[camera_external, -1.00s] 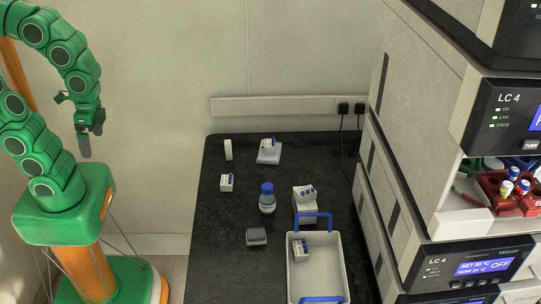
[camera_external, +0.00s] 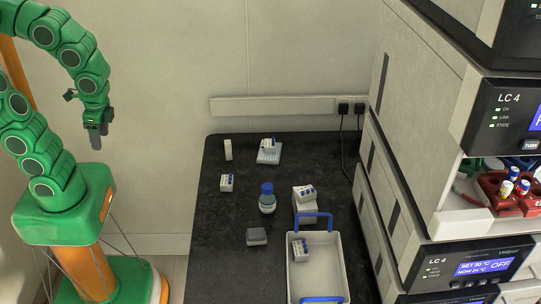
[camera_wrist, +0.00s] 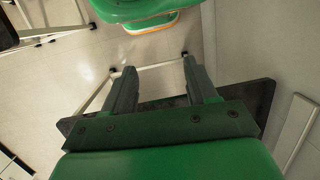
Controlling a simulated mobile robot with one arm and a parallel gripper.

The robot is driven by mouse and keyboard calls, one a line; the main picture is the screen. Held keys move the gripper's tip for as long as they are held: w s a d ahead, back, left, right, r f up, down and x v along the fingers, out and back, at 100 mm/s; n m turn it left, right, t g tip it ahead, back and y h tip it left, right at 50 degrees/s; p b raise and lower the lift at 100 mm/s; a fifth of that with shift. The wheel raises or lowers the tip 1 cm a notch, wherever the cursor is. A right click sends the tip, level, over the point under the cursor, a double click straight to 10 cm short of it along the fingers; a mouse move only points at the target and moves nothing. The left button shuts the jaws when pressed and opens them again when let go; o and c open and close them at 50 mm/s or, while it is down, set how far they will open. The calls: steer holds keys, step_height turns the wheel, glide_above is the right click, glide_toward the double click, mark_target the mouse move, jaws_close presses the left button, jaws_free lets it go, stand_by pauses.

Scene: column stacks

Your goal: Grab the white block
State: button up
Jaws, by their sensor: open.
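A small white block (camera_external: 228,149) stands upright on the back left part of the dark table (camera_external: 225,262) in the external view. My gripper (camera_external: 96,145) hangs pointing down, to the left of the table and well apart from the block. In the wrist view my gripper (camera_wrist: 159,66) has its two dark fingers spread, with nothing between them. I cannot make out the white block in the wrist view.
White modules with blue parts stand at the left (camera_external: 227,183), on a rack (camera_external: 269,157), on a white box (camera_external: 306,213) and in a blue-handled tray (camera_external: 342,268). A blue-capped bottle (camera_external: 267,200) and grey box (camera_external: 256,237) stand mid-table. Instruments (camera_external: 405,170) rise at right.

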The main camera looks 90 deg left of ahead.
steer(key=w+a+f+m+g+y, duration=0.1)
steer(key=w+a+f+m+y, duration=0.1)
steer(key=w+a, duration=0.4)
steer(key=w+a+f+m+g+y, duration=0.1)
steer(key=w+a+f+y, duration=0.15)
steer(key=w+a, duration=0.35)
steer(key=m+t+y, duration=0.3)
steer(key=m+y, duration=0.5)
steer(key=m, duration=0.5)
glide_toward(227, 143)
steer(key=x, duration=0.3)
steer(key=w+x, duration=0.1)
steer(key=x, duration=0.1)
steer(key=shift+f, duration=0.45)
steer(key=shift+s+x, duration=0.2)
steer(key=shift+x, duration=1.7)
steer(key=shift+s+x, duration=0.2)
steer(key=shift+x, duration=1.75)
steer(key=shift+r, duration=0.15)
steer(key=c, duration=1)
